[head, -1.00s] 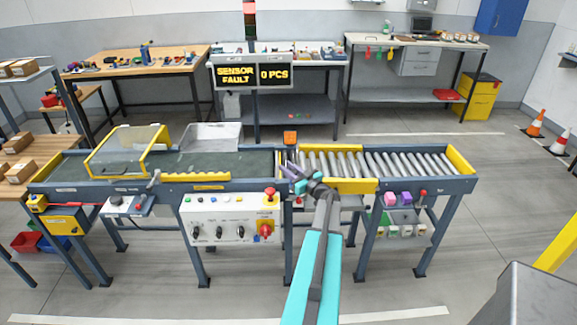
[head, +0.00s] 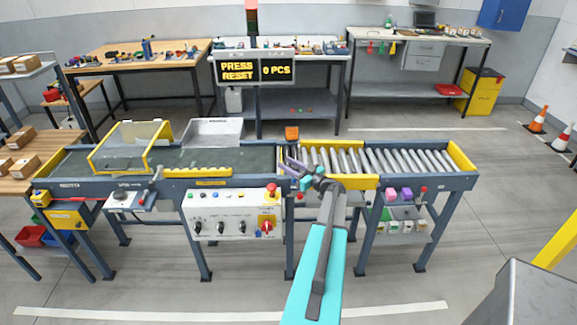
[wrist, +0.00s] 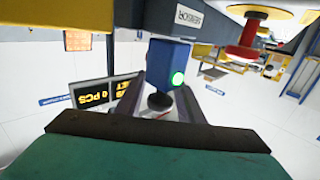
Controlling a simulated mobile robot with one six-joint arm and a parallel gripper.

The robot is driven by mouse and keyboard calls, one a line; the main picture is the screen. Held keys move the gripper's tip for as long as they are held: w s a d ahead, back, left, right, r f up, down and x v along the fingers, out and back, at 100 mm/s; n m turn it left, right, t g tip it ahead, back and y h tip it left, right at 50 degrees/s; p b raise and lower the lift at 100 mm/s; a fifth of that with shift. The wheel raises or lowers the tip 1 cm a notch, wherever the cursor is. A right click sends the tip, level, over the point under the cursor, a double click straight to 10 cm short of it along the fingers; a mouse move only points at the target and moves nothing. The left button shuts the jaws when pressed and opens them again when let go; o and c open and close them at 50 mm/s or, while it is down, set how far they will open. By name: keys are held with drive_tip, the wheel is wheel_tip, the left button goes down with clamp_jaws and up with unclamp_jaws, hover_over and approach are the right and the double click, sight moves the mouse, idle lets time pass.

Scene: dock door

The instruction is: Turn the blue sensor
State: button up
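The blue sensor (wrist: 167,65) is a small blue block with a lit green round light on its face, in the wrist view. A dark round knob shows just below it. My gripper (wrist: 161,88) has its two fingers on either side of the sensor's lower part, close to it; whether they press on it I cannot tell. In the head view my gripper (head: 299,170) is at the conveyor's near rail, by the join of belt and rollers, and the sensor is not clear there.
A display (head: 254,70) reads PRESS RESET and 0 PCS. A control panel (head: 233,214) with knobs and a red mushroom button (head: 271,188) is left of my arm. An orange reflector-like block (head: 292,133) stands across the conveyor. The rollers (head: 390,161) are empty.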

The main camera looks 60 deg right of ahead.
drive_tip(key=shift+o, duration=0.3)
drive_tip(key=shift+s, duration=0.1)
drive_tip(key=s+a+b, duration=0.2)
drive_tip(key=s+b, duration=0.2)
drive_tip(key=s, duration=0.9)
drive_tip(key=shift+s+a, duration=0.15)
drive_tip(key=shift+s, duration=0.1)
drive_tip(key=shift+s, duration=0.1)
idle(0.4)
